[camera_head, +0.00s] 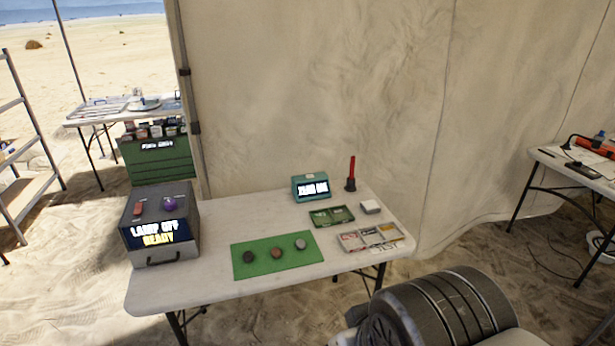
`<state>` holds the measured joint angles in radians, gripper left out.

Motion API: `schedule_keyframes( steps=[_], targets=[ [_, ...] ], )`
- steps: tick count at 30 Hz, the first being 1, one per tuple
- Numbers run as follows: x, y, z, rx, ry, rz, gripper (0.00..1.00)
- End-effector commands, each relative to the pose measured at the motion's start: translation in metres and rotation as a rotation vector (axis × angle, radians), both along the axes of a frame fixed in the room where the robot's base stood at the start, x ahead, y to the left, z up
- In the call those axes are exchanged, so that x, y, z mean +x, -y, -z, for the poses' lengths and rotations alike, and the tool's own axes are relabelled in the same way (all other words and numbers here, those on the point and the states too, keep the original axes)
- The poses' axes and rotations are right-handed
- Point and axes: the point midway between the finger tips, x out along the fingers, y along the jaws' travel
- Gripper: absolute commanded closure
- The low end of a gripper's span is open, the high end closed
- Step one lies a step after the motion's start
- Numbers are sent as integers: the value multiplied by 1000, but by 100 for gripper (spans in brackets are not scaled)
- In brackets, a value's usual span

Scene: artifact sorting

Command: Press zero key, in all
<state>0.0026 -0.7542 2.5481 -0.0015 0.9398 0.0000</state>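A teal box-shaped device (311,195) with a lit white display stands at the back of the white table. Its display text is too small to read surely. A small light spot, perhaps a key, shows on its top. No key marked zero can be made out. A dark grey case (172,259) stands at the table's left end, its display reading "LAMP OFF READY". A red part (138,207) and a purple ball-like knob (170,204) are on its top. My gripper is not in view; only a dark, ribbed part of my arm shows at the lower right.
The white table (215,290) bears a green mat (250,272) with three round pieces, a green tray (345,214), a divided box (395,246), a small white block (371,207) and an upright red stick (351,172). A canvas wall (330,80) rises behind. Another table (560,160) stands right.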

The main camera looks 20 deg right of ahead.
Motion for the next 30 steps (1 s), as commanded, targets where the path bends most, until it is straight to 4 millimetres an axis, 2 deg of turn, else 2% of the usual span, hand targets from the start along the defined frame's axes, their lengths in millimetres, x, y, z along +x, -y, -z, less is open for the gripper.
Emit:
schedule_keyframes(
  steps=[1,10,30],
  targets=[
    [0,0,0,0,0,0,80],
    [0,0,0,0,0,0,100],
    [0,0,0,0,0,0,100]
  ],
)
